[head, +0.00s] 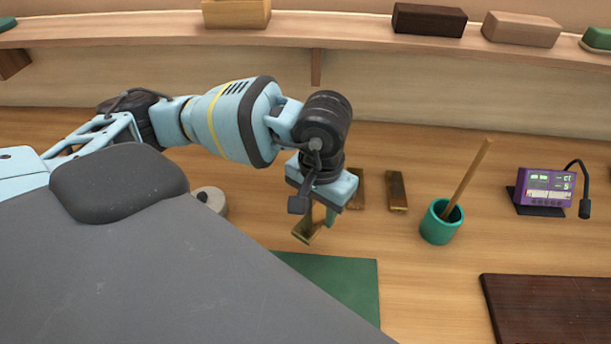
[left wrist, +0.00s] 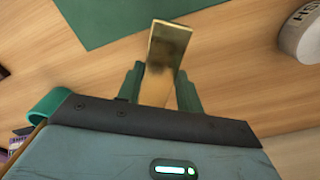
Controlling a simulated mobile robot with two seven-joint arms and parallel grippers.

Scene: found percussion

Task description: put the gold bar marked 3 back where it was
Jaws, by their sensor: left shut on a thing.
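My left gripper (head: 322,214) is shut on a gold bar (head: 304,232), which is tilted and sticks out past the fingers. In the left wrist view the bar (left wrist: 168,46) stands up between the two green fingers (left wrist: 160,88). No number can be read on it. Two other gold bars lie on the wooden table just right of the gripper: one (head: 360,190) is partly hidden behind it, the other (head: 397,191) is in full view. My right gripper is not in view.
A green mat (head: 350,285) lies in front of the held bar. A grey-white roll (head: 212,197) is to the left. Right are a teal cup (head: 439,226) with a wooden stick, a purple device (head: 545,186) and a dark board (head: 545,305). A shelf (head: 340,32) with blocks runs behind.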

